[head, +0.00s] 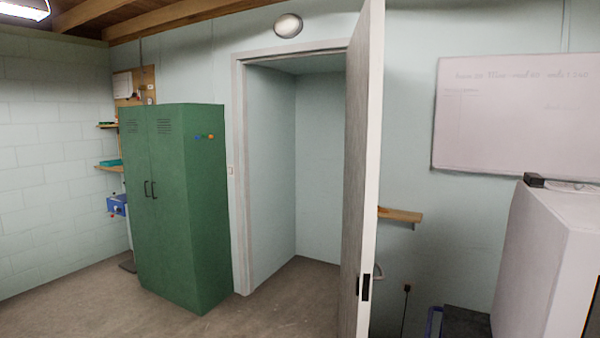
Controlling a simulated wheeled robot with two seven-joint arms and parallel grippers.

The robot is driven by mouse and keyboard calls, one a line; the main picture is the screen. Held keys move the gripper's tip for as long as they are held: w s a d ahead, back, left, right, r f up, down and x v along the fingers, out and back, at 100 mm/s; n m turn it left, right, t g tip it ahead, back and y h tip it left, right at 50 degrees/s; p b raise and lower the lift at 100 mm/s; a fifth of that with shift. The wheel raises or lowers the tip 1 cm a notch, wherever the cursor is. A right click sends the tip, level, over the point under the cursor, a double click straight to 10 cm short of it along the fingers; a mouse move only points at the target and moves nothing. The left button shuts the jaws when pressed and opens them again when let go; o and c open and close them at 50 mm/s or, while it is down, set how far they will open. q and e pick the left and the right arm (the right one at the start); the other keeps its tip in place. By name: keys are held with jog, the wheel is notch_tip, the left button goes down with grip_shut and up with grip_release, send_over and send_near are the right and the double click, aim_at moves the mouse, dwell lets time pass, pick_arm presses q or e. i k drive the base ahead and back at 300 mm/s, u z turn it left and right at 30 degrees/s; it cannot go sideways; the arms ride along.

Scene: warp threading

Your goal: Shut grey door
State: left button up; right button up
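The grey door (354,190) stands wide open, seen almost edge-on, to the right of the doorway. Its pale edge (374,130) faces me, with a dark latch plate (366,287) low on it. A handle (378,271) shows at the right side of the door. The white door frame (240,180) surrounds an open recess (318,165) with pale walls. Neither of my grippers is in view.
A green locker (175,205) stands left of the doorway. A white cabinet (545,265) stands at the right, below a whiteboard (515,115). A small wooden shelf (400,215) is behind the door. The floor (275,310) before the doorway is clear.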

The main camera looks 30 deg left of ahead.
aim_at(365, 59)
jog(key=u, duration=0.3)
jog(key=k, duration=0.7)
jog(key=u, duration=3.3)
jog(key=i, duration=0.15)
jog(key=z, duration=2.25)
jog(key=i, duration=2)
jog(key=z, duration=0.9)
